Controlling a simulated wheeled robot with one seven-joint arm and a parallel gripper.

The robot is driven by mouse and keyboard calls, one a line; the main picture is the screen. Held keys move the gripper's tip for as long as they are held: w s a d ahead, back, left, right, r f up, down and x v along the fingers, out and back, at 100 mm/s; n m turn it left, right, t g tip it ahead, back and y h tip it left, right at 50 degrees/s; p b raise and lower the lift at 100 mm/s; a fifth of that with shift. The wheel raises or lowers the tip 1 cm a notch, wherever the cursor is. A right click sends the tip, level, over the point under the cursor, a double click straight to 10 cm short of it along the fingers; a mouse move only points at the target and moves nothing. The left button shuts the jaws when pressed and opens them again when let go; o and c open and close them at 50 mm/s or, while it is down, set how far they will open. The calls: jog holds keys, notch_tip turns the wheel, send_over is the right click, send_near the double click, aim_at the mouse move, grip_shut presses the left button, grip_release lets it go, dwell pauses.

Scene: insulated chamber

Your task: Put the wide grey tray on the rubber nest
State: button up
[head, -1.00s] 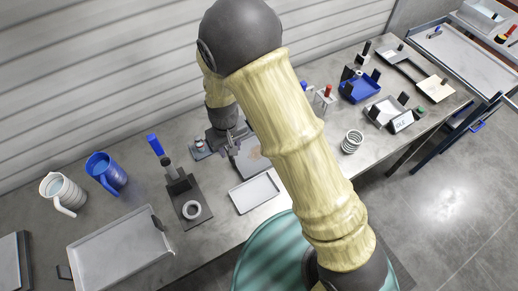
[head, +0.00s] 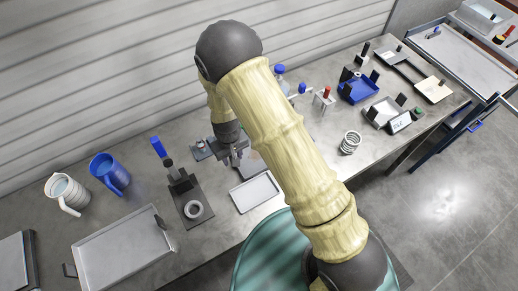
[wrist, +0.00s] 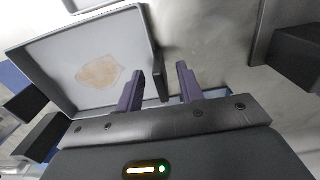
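A shallow grey tray with a brownish patch (wrist: 95,70) fills the upper left of the wrist view. In the head view it is mostly hidden behind my arm (head: 252,164). My gripper (wrist: 160,88) is open at its right wall, one finger on each side of the wall's near end; I cannot tell whether they touch. The gripper also shows in the head view (head: 234,158). A larger light grey tray with dark end handles (head: 122,252) lies at the lower left. I cannot tell which is the wide one. I cannot identify the rubber nest with certainty.
A small pale tray (head: 256,193) lies at the bench front. A dark stand with a ring (head: 193,210) is left of my gripper, with a blue jug (head: 108,172) beyond. A blue holder (head: 357,90) and a spring coil (head: 350,142) are on the right.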

jog(key=shift+f, duration=0.8)
grip_shut()
